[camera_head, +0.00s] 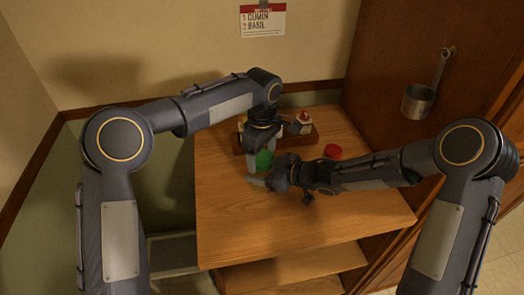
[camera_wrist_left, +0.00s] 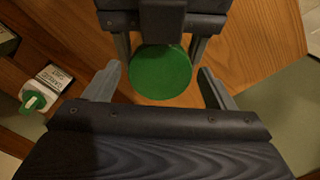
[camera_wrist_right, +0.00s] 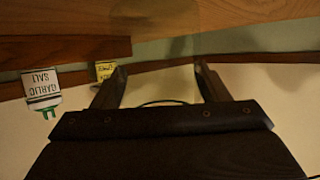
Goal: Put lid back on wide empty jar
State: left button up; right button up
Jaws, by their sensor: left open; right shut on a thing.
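A round green lid (camera_head: 264,160) shows low over the wooden counter. In the left wrist view the green lid (camera_wrist_left: 160,73) faces my camera, flat side up. My left gripper (camera_head: 263,153) is open, pointing down, with one finger on each side of the lid and a gap to it. My right gripper (camera_head: 261,179) reaches in from the right, its fingers beside the lid. In the right wrist view a faint see-through shape (camera_wrist_right: 165,25) shows beyond the right gripper (camera_wrist_right: 157,70), perhaps the clear jar. The jar is mostly hidden; I cannot tell whether the lid touches it.
A red round thing (camera_head: 333,151) is on the counter right of the grippers. A wooden spice rack (camera_head: 301,138) stands at the back, with a garlic salt container (camera_wrist_right: 42,92). A pot (camera_head: 418,101) hangs at right. The front counter (camera_head: 300,230) is clear.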

pick_arm(q)
jog(key=c, duration=1)
jog(key=m, duration=0.6)
jog(key=o, duration=1.1)
jog(key=shift+c, duration=0.2)
jog(key=shift+r, duration=2.25)
jog(key=shift+c, duration=0.3)
